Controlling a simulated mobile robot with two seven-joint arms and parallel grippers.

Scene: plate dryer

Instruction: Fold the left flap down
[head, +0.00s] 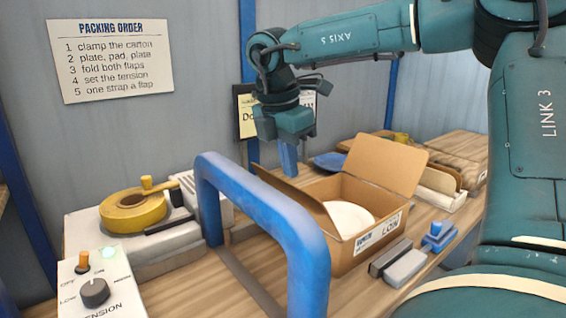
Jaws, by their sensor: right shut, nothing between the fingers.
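The open cardboard carton (350,247) stands on the wooden bench with a white plate (348,215) inside. Its left flap (305,203) stands up and slants outward to the left, partly hidden behind a blue bar. Its right flap (385,163) stands up at the back right. My right gripper (289,172) points down with its blue fingers shut and empty, above and behind the left flap in the picture. I cannot tell whether its fingertips touch the flap. My left gripper is not in view.
A thick blue arched bar (275,215) stands in front of the carton's left side. A yellow tape reel (132,212) and a tension dial box (95,290) are at left. Grey blocks (404,268) and a blue clamp-like piece (438,237) lie at front right.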

